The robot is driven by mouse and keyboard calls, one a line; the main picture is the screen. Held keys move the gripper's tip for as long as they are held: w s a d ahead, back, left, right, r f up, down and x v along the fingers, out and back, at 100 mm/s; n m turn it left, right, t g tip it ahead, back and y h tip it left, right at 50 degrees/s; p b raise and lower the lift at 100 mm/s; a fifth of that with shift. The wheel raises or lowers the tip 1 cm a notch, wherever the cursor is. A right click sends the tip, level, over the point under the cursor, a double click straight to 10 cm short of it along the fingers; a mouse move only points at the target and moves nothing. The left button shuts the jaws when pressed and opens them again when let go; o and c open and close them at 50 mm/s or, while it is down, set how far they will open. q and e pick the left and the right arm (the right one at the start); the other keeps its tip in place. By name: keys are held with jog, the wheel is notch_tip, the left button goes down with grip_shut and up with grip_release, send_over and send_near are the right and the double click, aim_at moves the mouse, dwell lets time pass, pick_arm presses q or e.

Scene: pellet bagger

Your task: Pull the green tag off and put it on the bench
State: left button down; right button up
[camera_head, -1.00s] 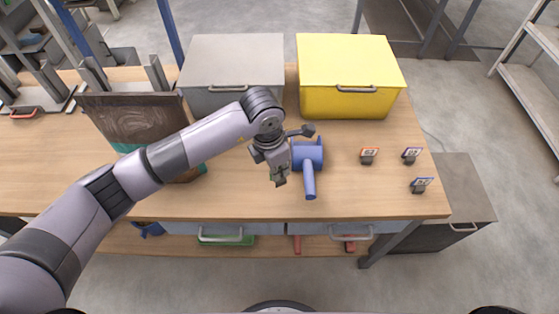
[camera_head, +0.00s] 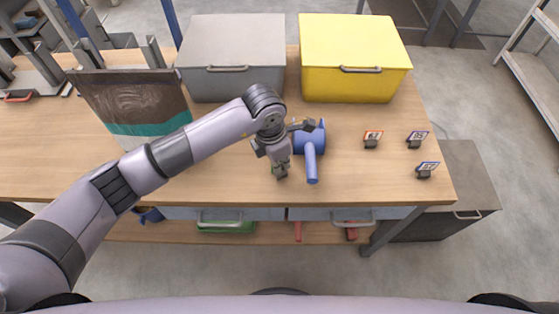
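My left gripper (camera_head: 281,168) hangs over the bench (camera_head: 230,185), just left of a blue tool with a thick round head and a handle (camera_head: 311,163). No green tag shows clearly elsewhere. A brown bag with a teal band (camera_head: 140,105) stands on the bench behind my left forearm. My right gripper is not in view.
A grey lidded box (camera_head: 232,45) and a yellow lidded box (camera_head: 352,55) stand at the back of the bench. Drawers (camera_head: 330,214) lie under the front edge.

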pick_arm(q)
jog(key=c, duration=1.7)
grip_release()
jog(key=shift+f, duration=0.1)
jog(key=r, duration=0.4)
jog(key=a+r, duration=0.1)
jog(key=r, duration=0.7)
jog(key=shift+s+a, duration=0.3)
jog(key=shift+s, duration=0.1)
